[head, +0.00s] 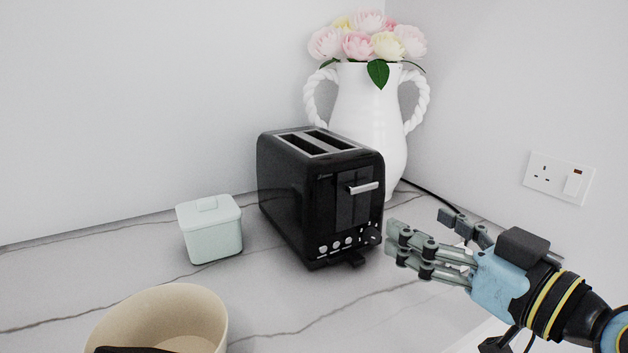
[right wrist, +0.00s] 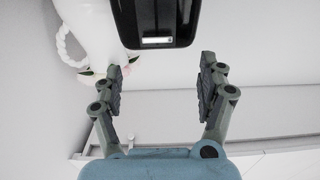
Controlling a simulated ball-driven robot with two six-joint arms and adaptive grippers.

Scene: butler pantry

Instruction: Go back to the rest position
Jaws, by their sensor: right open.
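My right gripper (head: 425,235) is at the right of the head view, in front of and to the right of the black toaster (head: 285,195). Its fingers are spread with nothing between them. In the right wrist view the two fingers of this gripper (right wrist: 158,85) stand wide apart, and the toaster's dark body (right wrist: 155,15) with its silver lever shows beyond them. They look apart from the toaster, but the exact gap is hard to tell. The toaster's slots look empty in the head view. My left gripper is not in view.
A white vase (head: 365,115) with pink and cream flowers stands behind the toaster. A pale green lidded box (head: 210,235) is left of it, and a beige bowl (head: 215,310) is at the front left. A wall socket (head: 558,178) is at right. The marble counter (head: 310,310) is clear in front.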

